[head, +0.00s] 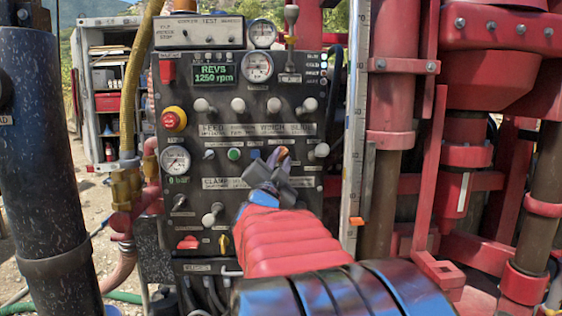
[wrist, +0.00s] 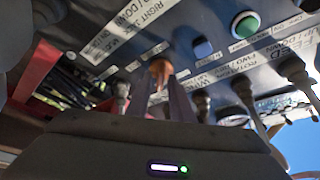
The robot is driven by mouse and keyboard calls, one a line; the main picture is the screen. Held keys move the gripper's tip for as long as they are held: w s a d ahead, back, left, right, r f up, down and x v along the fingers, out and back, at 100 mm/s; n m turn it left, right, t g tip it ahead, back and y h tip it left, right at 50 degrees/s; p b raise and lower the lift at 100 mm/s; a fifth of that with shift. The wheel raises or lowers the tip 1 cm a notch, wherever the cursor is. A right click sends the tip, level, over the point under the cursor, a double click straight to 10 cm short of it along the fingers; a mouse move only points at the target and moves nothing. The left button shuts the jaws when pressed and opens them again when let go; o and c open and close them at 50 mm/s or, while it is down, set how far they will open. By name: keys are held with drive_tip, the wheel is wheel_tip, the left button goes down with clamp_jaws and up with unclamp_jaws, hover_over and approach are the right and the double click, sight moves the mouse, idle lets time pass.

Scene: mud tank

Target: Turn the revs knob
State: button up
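The control panel (head: 255,130) fills the middle of the head view. Its green display (head: 214,74) reads REVS 1250 rpm. My gripper (head: 280,165) is at the panel's lower right, hiding the controls behind it. A small orange knob (wrist: 160,70), seemingly the revs knob, shows between my two fingertips in the wrist view; the orange also shows at my fingertips in the head view (head: 284,154). The fingers stand on either side of it. I cannot tell whether they press on it. The knob's label is not readable.
A green button (head: 233,154), a blue button (wrist: 202,48) and several levers (wrist: 246,95) sit close to my gripper. A red emergency button (head: 173,119) is at the panel's left. Red drill machinery (head: 470,100) stands to the right.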

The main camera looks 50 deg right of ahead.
drive_tip(key=shift+o, duration=0.7)
drive_tip(key=shift+s+a, duration=0.1)
drive_tip(key=v, duration=1.3)
drive_tip(key=shift+a+f, duration=0.15)
drive_tip(key=shift+a, duration=0.1)
drive_tip(key=shift+s, duration=0.1)
drive_tip(key=w+a+f+n+t+y, duration=0.45)
drive_tip(key=w+a+n+y, duration=0.3)
drive_tip(key=a, duration=0.35)
drive_tip(key=w+a+f+n+y, duration=0.1)
drive_tip(key=a+f+n+y, duration=0.25)
drive_tip(key=a, duration=0.35)
drive_tip(key=a+f+n+y, duration=0.3)
drive_tip(key=a+f+y, duration=0.1)
drive_tip(key=a, duration=0.3)
drive_tip(key=s+a+f+n+g+y, duration=0.2)
drive_tip(key=s+a+f+n+g, duration=0.2)
drive_tip(key=s, duration=0.4)
drive_tip(key=s+a+f+n+g+y, duration=0.2)
drive_tip(key=s+a+f+n+g, duration=0.2)
drive_tip(key=s+a+f, duration=0.3)
wheel_tip(320, 180, down, 3)
drive_tip(key=shift+s+a+r, duration=0.25)
drive_tip(key=shift+s+a, duration=0.1)
drive_tip(key=shift+s, duration=0.55)
